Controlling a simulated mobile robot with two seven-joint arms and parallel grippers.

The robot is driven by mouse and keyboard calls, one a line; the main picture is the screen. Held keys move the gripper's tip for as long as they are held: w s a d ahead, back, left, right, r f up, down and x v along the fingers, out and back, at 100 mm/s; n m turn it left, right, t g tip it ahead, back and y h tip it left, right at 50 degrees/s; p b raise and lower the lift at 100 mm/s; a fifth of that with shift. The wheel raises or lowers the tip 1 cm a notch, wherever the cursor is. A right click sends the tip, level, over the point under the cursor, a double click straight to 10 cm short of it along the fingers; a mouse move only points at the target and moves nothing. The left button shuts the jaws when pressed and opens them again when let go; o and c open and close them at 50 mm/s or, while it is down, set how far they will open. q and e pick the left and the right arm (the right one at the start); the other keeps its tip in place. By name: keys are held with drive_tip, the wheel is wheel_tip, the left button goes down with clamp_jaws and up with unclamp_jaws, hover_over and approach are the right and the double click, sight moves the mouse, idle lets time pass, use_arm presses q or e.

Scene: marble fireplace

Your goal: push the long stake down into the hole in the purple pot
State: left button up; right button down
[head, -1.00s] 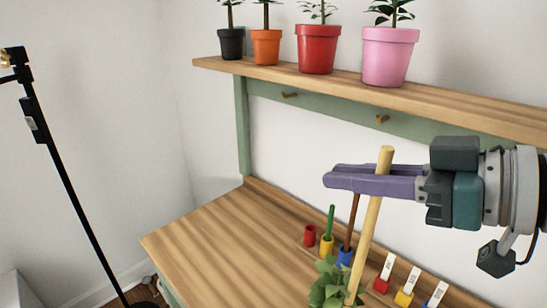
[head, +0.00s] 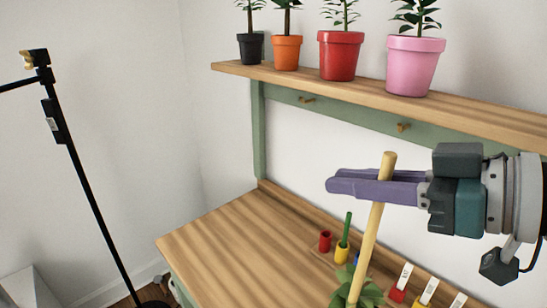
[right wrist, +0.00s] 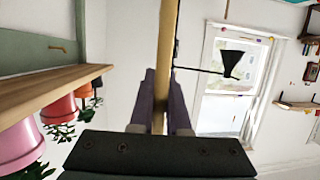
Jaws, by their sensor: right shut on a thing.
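My right gripper (head: 335,180) is shut on the long, pale wooden stake (head: 369,238), gripping it near its top end. The stake stands slightly tilted, its lower part reaching down to the leaves of a green plant (head: 372,292) at the bottom edge of the head view. The stake's lower tip and the purple pot are not visible, so I cannot tell whether the tip is in the hole. The right wrist view also shows the stake (right wrist: 166,40) between the purple fingers (right wrist: 160,104). My left gripper is not in view.
A shelf (head: 300,82) above the bench holds black, orange, red and pink (head: 413,70) potted plants. On the wooden bench (head: 235,250) stand small red (head: 325,241) and yellow (head: 342,254) holders, a green peg (head: 347,230) and labelled blocks (head: 398,296). The bench's left part is clear.

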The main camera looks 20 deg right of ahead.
sight(361, 252)
wheel_tip(361, 252, down, 8)
drive_tip(key=b, duration=0.6)
drive_tip(key=shift+f, duration=0.25)
drive_tip(key=shift+f, duration=0.35)
idle(0.3)
drive_tip(key=shift+f+b, duration=0.25)
drive_tip(key=shift+b, duration=0.1)
drive_tip(key=shift+f, duration=0.2)
drive_tip(key=shift+f+b, duration=0.35)
idle(0.4)
